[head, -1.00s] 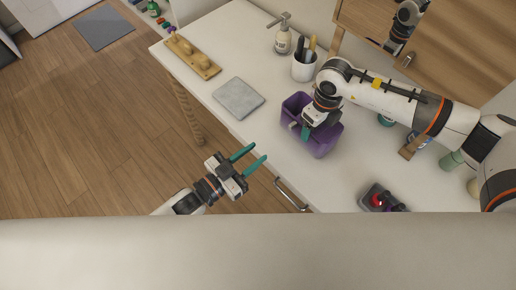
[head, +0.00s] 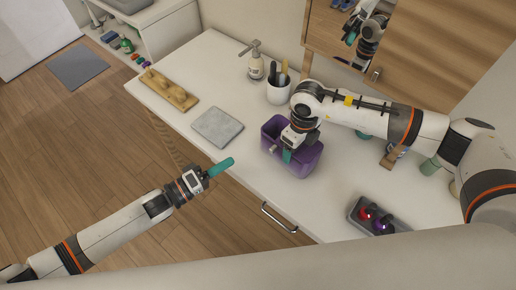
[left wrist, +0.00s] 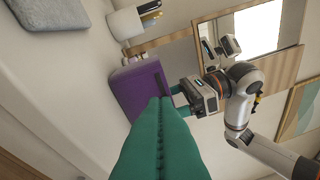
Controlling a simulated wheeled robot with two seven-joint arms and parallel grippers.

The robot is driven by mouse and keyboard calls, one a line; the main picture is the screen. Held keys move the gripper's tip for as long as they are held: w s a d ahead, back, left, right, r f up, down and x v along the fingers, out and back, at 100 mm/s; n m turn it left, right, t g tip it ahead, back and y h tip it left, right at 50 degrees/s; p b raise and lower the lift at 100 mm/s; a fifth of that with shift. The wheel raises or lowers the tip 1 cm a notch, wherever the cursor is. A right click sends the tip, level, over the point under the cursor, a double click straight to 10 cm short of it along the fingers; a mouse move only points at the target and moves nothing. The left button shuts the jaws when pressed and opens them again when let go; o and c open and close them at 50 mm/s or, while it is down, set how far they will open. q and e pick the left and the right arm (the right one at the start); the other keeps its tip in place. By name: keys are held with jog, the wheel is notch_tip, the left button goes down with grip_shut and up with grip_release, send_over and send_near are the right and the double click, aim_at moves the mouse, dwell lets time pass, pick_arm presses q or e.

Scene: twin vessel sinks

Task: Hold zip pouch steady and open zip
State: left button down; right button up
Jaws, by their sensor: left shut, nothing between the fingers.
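The purple zip pouch (head: 297,164) stands open-topped on the white counter; it also shows in the left wrist view (left wrist: 138,88). My left gripper (head: 228,163) is shut and empty, with its teal fingers together, apart from the pouch and to its left, near the counter's front edge. In the left wrist view its fingers (left wrist: 160,110) point toward the pouch. My right gripper (head: 287,155) is at the pouch's near upper edge, with a teal finger against it. How far its jaws are closed is hidden. A small pale tab (head: 273,149) shows at the pouch's left end.
A grey slab (head: 217,126), a wooden board (head: 170,92), a white cup with utensils (head: 278,93) and a soap bottle (head: 256,66) stand on the counter (head: 215,65). A grey tray with red and purple items (head: 355,211) lies at the right front. A drawer handle (head: 278,219) juts out.

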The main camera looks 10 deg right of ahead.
pick_arm(q)
jog(key=w+a+n, duration=0.2)
jog(key=n, duration=0.1)
send_near(261, 134)
jog(key=shift+n, duration=0.3)
jog(key=x, duration=0.6)
jog(key=shift+s+d, duration=0.35)
jog(key=shift+s, duration=0.2)
jog(key=shift+s+d, duration=0.4)
jog(key=shift+s, duration=0.2)
jog(key=shift+s+d, duration=0.35)
jog(key=shift+s, duration=0.1)
